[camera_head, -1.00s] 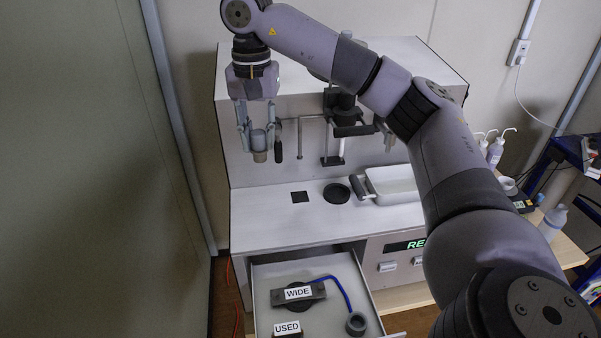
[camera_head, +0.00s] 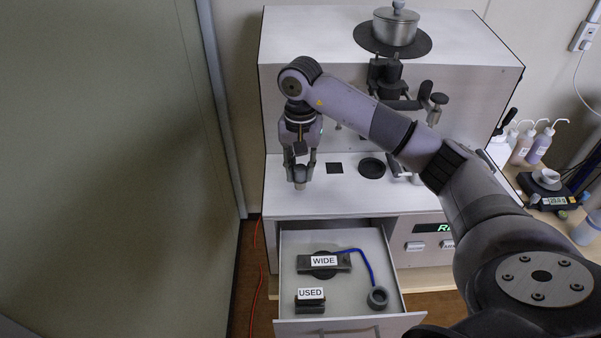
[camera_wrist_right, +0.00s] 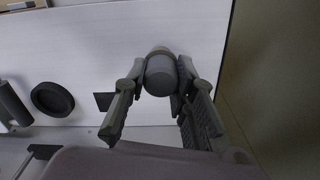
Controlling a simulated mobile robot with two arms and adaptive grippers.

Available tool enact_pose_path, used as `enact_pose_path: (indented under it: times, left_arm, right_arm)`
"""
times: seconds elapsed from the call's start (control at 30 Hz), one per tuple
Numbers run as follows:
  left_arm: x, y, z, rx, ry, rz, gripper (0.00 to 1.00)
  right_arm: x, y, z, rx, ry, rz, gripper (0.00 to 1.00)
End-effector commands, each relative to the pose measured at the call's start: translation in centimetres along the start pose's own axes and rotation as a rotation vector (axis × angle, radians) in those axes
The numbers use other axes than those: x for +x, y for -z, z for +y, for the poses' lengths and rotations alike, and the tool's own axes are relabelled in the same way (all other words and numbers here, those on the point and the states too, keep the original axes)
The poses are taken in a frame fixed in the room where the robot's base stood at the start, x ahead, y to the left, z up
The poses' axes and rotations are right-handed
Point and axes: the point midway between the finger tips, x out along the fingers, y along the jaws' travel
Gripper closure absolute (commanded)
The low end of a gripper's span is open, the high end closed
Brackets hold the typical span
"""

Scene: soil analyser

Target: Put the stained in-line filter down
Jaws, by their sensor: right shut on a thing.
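The stained in-line filter (camera_head: 300,185) is a small grey cylinder, with a brownish band showing in the wrist view (camera_wrist_right: 160,76). My right gripper (camera_head: 300,170) points down and is shut on it. It holds the filter over the left part of the analyser's white deck (camera_head: 285,203); whether they touch is unclear. In the wrist view the fingers (camera_wrist_right: 161,84) grip the filter from both sides. Below is an open drawer (camera_head: 291,250), with a block labelled USED (camera_head: 311,295) at its front left and a dark piece labelled WIDE (camera_head: 324,261) behind. My left gripper is not in view.
A dark square (camera_head: 335,168) and a round black recess (camera_head: 371,168) lie right of the gripper on the deck. Bottles (camera_head: 540,147) and a scale (camera_head: 547,190) stand far right.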

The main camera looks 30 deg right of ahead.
Motion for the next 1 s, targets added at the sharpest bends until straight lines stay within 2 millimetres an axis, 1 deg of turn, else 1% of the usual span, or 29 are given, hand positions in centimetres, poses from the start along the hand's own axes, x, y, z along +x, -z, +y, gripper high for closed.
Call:
enact_pose_path:
  times: [0.03,0.1,0.2,0.43,0.57,0.6,0.87,1.0]
  left_arm:
    - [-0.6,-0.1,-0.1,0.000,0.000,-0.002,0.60]
    - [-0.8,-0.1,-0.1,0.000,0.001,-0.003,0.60]
    - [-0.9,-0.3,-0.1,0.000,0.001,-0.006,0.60]
    - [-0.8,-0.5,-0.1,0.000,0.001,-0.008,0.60]
    - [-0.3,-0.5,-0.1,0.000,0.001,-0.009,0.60]
    - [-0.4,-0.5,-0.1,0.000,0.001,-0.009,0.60]
    - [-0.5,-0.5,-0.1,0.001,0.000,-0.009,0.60]
    - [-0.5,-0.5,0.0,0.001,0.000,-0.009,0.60]
  right_arm:
    - [0.7,-0.1,0.1,0.001,-0.004,-0.003,1.00]
    - [1.6,-0.1,0.1,0.001,-0.003,-0.003,1.00]
    - [2.2,0.0,0.0,0.000,-0.001,0.000,1.00]
    - [2.4,0.0,0.0,0.000,0.000,0.001,1.00]
    - [2.8,0.0,0.0,0.000,-0.001,0.001,1.00]
    - [2.7,0.0,0.0,0.000,-0.001,0.000,0.74]
    - [2.6,0.0,0.0,0.000,-0.001,0.000,0.56]
    - [2.6,0.0,0.0,0.000,-0.001,0.000,0.55]
